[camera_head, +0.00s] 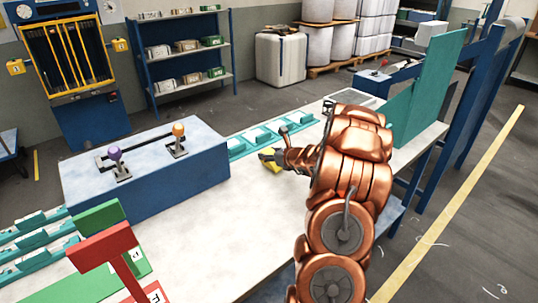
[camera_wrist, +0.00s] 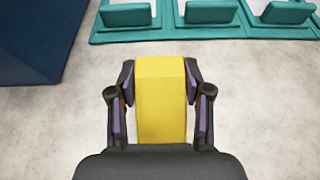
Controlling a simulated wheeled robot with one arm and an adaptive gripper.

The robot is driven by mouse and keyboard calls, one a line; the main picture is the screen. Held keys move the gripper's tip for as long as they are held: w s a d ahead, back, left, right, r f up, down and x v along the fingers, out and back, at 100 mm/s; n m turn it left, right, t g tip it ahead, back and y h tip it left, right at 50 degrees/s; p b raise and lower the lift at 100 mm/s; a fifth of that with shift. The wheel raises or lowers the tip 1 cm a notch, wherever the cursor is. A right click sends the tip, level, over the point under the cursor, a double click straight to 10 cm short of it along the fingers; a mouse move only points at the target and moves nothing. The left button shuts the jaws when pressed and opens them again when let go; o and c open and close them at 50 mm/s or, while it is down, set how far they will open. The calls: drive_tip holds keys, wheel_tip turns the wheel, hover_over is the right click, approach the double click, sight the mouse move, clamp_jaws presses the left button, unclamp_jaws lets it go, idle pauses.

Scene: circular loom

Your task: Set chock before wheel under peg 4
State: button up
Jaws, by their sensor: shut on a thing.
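A yellow block (camera_wrist: 161,105), which looks like the chock, sits between the two dark fingers of my gripper (camera_wrist: 160,78) in the wrist view. The fingers are shut on its sides. In the head view, the yellow block (camera_head: 271,165) shows at the tip of my gripper (camera_head: 268,157), low over or on the pale worktop; I cannot tell whether it touches. My copper-coloured arm comes in from the right and covers part of the bench. I cannot make out a wheel or a peg marked 4 in either view.
A blue box (camera_head: 150,165) with purple and orange knobbed levers stands left of my gripper. A teal rack (camera_head: 262,138) with upright plates lies just behind it. Red and green stands (camera_head: 100,245) are at front left. Pale worktop (camera_head: 215,235) is clear in front.

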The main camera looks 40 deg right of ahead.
drive_tip(key=shift+f, duration=0.45)
drive_tip(key=shift+f, duration=0.1)
drive_tip(key=o, duration=1.3)
drive_tip(key=shift+r, duration=0.2)
drive_tip(key=shift+s, duration=0.35)
drive_tip(key=b+v, duration=0.2)
drive_tip(key=v, duration=0.9)
drive_tip(key=shift+s+a+r, duration=0.1)
drive_tip(key=shift+s, duration=0.05)
